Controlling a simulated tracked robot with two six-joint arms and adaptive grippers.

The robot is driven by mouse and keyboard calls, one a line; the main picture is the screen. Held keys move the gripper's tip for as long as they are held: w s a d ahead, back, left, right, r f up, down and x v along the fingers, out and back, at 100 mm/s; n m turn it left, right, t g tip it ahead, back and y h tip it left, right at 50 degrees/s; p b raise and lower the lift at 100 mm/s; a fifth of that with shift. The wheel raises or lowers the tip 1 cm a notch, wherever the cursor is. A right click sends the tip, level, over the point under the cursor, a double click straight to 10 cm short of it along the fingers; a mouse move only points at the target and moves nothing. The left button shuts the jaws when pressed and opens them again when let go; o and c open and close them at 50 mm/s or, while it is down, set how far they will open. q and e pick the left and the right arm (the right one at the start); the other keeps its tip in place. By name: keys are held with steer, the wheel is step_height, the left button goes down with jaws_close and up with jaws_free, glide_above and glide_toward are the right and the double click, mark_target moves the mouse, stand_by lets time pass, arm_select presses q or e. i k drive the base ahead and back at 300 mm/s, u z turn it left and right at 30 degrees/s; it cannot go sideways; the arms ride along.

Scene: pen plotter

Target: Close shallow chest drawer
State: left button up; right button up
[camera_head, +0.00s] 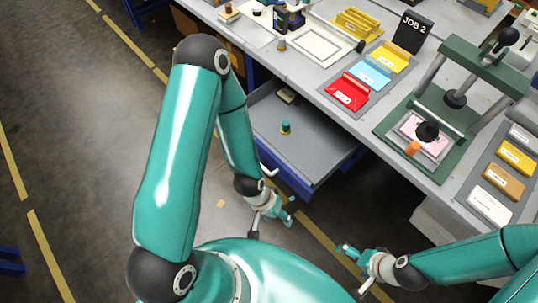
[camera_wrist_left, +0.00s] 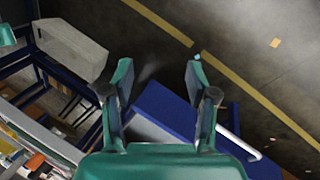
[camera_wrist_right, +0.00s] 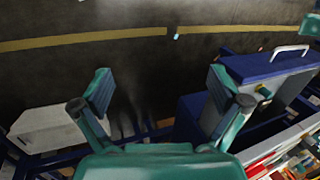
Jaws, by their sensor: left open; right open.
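The shallow chest drawer (camera_head: 260,122) stands pulled out below the table in the head view, its grey inside showing. Its blue front also shows in the left wrist view (camera_wrist_left: 165,108) and the right wrist view (camera_wrist_right: 262,66). A pale bar handle (camera_wrist_right: 290,50) is on that front. My left gripper (camera_head: 287,213) is open and empty, low in front of the drawer; in its wrist view the drawer lies partly behind the right finger. My right gripper (camera_head: 347,250) is open and empty, further right and apart from the drawer.
A small green-and-yellow item (camera_head: 286,128) stands in the drawer. The table (camera_head: 325,85) above carries coloured trays, a JOB 2 sign (camera_head: 411,32) and a green press (camera_head: 455,95). A pale box (camera_wrist_left: 72,50) stands below.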

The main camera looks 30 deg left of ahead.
mark_target(315, 146)
steer(key=u, duration=0.65)
steer(key=k, duration=1.5)
steer(key=z, duration=0.4)
steer(key=i, duration=1)
steer(key=u, duration=0.1)
